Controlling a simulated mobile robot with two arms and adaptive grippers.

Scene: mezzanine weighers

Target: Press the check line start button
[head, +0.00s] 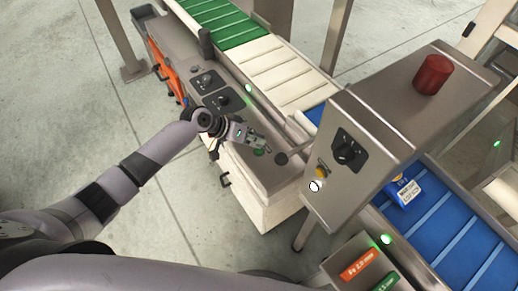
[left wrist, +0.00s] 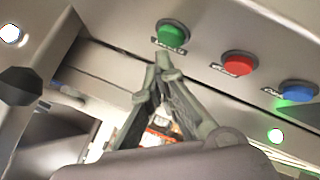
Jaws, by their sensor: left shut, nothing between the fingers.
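A green button (left wrist: 173,32) is on the grey metal panel at the top of the left wrist view, with a label beneath it that I cannot read. A red button (left wrist: 239,64) and a blue button (left wrist: 298,91) follow to its right. My left gripper (left wrist: 163,64) is shut and empty, its fingertips just below the green button's label in that picture; I cannot tell if they touch the panel. In the head view my left gripper (head: 266,147) is over the narrow control panel (head: 271,178), close to a green button (head: 258,152). The red and blue buttons are not clear there. My right gripper is not in view.
A steel box with a red beacon (head: 433,74), a black rotary switch (head: 347,150) and a yellow button (head: 322,172) stands right of the gripper. A blue conveyor (head: 447,228) carries a blue package (head: 404,193).

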